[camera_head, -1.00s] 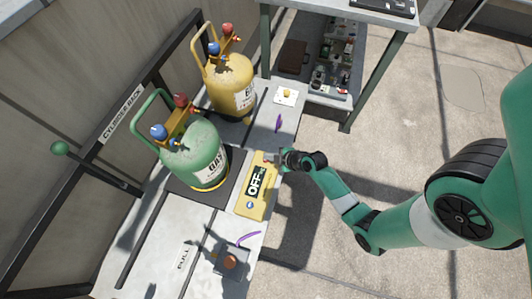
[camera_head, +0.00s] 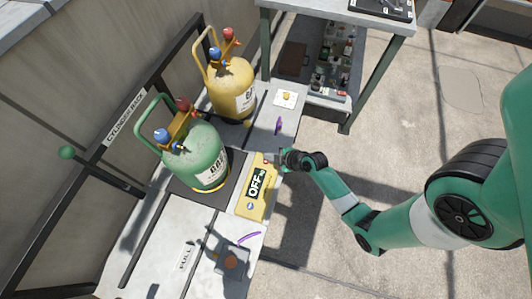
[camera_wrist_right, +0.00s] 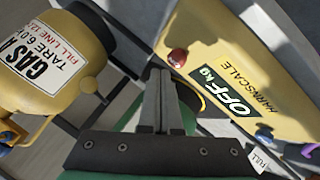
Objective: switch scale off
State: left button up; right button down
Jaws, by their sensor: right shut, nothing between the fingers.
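The yellow scale box (camera_head: 259,206) lies on the bench beside the green gas cylinder (camera_head: 196,157). Its dark display (camera_head: 257,184) reads OFF kg, also legible in the right wrist view (camera_wrist_right: 223,90). A red button (camera_wrist_right: 177,58) sits near one end of the scale's face, and a blue button (camera_wrist_right: 265,135) near the other. My right gripper (camera_head: 276,159) is at the red-button end of the scale. In the right wrist view its fingers (camera_wrist_right: 168,95) are shut and empty, with a visible gap to the red button. My left gripper is not in view.
The green cylinder stands on a dark plate (camera_head: 228,193). A yellow gas cylinder (camera_head: 230,88) stands farther back. A grey box with a brown knob (camera_head: 231,262) is at the front. A shelved table (camera_head: 345,18) stands behind; the floor to the right is mostly clear.

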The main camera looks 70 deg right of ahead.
notch_tip(320, 180, up, 5)
jog(key=p, duration=0.4)
jog(key=shift+p, duration=0.35)
dwell(0.7)
